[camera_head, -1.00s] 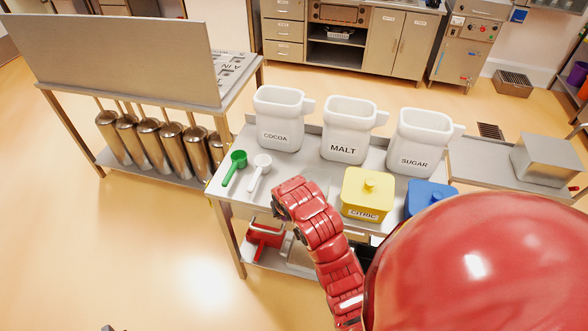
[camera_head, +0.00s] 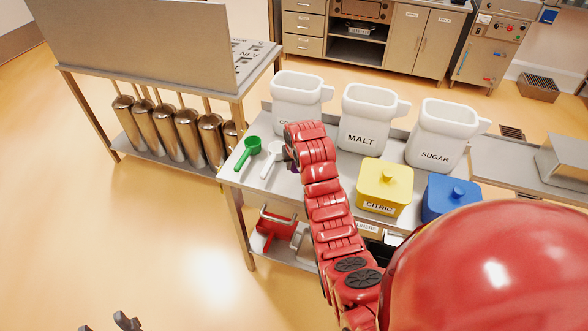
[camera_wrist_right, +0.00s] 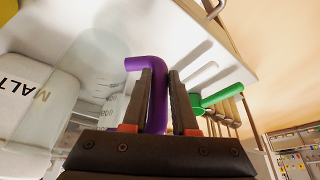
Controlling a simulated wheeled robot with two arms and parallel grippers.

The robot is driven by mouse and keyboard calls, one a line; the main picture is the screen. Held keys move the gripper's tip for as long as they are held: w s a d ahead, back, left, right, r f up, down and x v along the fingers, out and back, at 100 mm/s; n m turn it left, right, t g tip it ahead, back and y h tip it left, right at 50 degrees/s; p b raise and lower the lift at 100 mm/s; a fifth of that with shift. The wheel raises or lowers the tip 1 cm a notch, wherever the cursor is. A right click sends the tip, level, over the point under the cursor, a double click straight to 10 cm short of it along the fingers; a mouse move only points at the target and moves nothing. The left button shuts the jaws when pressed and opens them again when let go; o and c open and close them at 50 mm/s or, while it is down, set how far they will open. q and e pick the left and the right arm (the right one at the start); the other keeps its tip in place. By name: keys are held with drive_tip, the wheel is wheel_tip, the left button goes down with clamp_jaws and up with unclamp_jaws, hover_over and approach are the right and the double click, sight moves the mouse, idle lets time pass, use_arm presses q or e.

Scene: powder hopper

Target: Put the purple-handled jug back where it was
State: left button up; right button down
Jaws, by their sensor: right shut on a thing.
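The jug's purple handle (camera_wrist_right: 158,90) is between the fingers of my right gripper (camera_wrist_right: 160,85) in the right wrist view, and they are shut on it. The jug's body seems clear and is hard to make out to the left of the handle. In the head view my red right arm covers nearly all of the jug. The right gripper is over the table beside the white scoop (camera_head: 273,157), in front of the cocoa bin (camera_head: 298,95). I cannot tell whether the jug touches the table. My left gripper (camera_head: 106,324) shows only its dark fingertips, apart, at the bottom edge.
The malt bin (camera_head: 368,115) and sugar bin (camera_head: 442,130) stand along the table's back. A yellow citric box (camera_head: 383,185) and a blue box (camera_head: 448,195) are right of my arm. A green scoop (camera_head: 247,151) lies at the left end.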

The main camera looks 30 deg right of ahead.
sight(294, 170)
drive_tip(key=shift+w, duration=0.15)
wheel_tip(294, 170, down, 3)
drive_tip(key=p, duration=0.3)
drive_tip(key=shift+d+r, duration=0.1)
drive_tip(key=shift+r, duration=0.1)
drive_tip(key=shift+f, duration=0.5)
drive_tip(key=shift+f+b, duration=0.2)
drive_tip(key=shift+b, duration=0.2)
drive_tip(key=c, duration=0.7)
unclamp_jaws()
drive_tip(key=shift+r, duration=0.1)
